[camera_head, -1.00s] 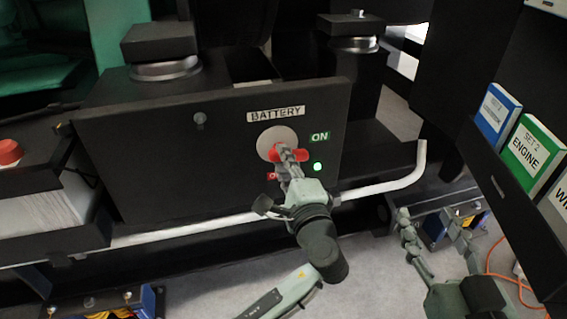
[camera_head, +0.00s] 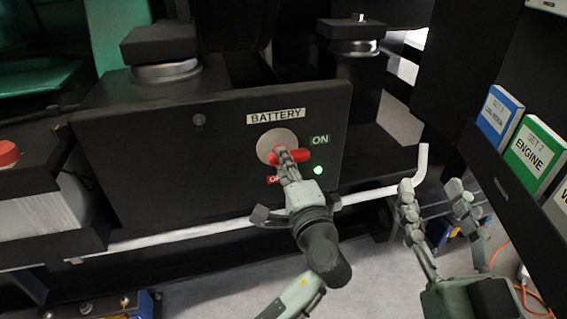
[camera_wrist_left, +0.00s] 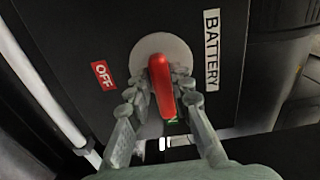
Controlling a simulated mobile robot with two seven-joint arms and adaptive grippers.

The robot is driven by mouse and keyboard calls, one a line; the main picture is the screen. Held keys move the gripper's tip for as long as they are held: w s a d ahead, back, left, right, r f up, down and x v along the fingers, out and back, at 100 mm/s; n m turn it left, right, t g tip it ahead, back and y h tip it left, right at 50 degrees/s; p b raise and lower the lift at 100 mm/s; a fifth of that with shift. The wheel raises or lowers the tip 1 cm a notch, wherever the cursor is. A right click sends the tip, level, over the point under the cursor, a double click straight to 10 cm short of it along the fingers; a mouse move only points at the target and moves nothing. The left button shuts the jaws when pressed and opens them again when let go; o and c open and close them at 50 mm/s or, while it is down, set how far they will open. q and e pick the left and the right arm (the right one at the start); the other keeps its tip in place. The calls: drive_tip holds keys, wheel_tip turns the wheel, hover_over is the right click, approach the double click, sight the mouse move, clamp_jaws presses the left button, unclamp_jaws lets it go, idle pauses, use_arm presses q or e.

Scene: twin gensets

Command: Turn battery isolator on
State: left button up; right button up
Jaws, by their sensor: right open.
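The battery isolator's red handle (camera_head: 295,155) sits on a round grey plate (camera_head: 270,142) on the black panel, under the BATTERY label (camera_head: 276,115). In the head view it points right, toward the green ON label (camera_head: 320,140). A green lamp (camera_head: 318,170) below ON is lit. The red OFF label (camera_wrist_left: 103,74) is partly hidden in the head view. My left gripper (camera_head: 284,158) is at the handle; in the left wrist view its fingers (camera_wrist_left: 162,84) lie on both sides of the handle (camera_wrist_left: 161,88). I cannot tell whether they grip it. My right gripper (camera_head: 434,190) is open and empty.
A white pipe (camera_head: 380,192) runs below the panel. A black shelf at the right holds blue (camera_head: 498,112) and green (camera_head: 535,152) binders near my right gripper. A red button (camera_head: 8,153) is at the far left. An orange cable lies on the floor.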

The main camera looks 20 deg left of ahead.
use_arm(q)
drive_tip(key=o, duration=0.3)
drive_tip(key=shift+o, duration=0.2)
drive_tip(key=v, duration=0.7)
drive_tip(key=shift+s+d, duration=0.2)
drive_tip(key=shift+s, duration=0.05)
